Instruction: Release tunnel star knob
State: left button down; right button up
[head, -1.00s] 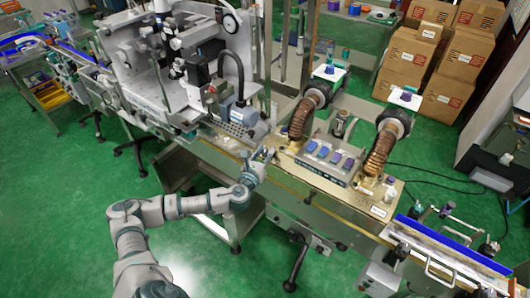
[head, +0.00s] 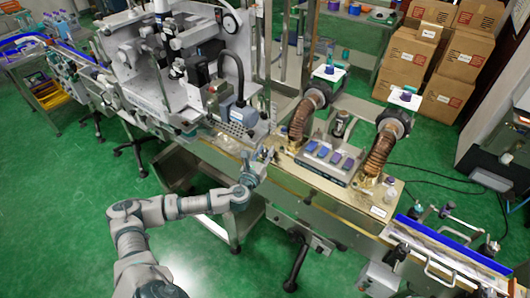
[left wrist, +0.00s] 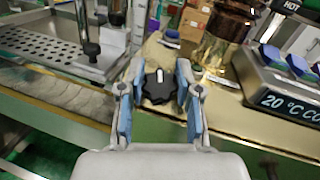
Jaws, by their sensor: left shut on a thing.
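The black star knob (left wrist: 160,86) with a pale centre shows in the left wrist view, at the front edge of the machine bed. My left gripper (left wrist: 158,80) has its two blue-padded fingers on either side of the knob and is shut on it. In the head view my left gripper (head: 262,156) reaches the front edge of the machine, left of the control box; the knob itself is hidden there by the gripper or too small to tell. My right gripper is not in view.
A control box with blue buttons (head: 333,162) and a temperature display (left wrist: 292,101) sits right of the gripper. Copper-coloured ducts (head: 301,119) rise behind it. A perforated tray (left wrist: 42,45) lies to the left. Green floor is open in front.

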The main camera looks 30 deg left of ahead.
pick_arm(q)
jog(key=shift+s+f, duration=0.1)
jog(key=shift+f, duration=0.3)
jog(key=c, duration=0.9)
grip_release()
jog(key=shift+c, duration=0.2)
jog(key=shift+o, duration=0.8)
jog(key=shift+a+r, duration=0.1)
jog(key=s+d, duration=0.1)
jog(key=s, duration=1)
jog(key=shift+s+d, duration=0.25)
jog(key=shift+d, duration=0.05)
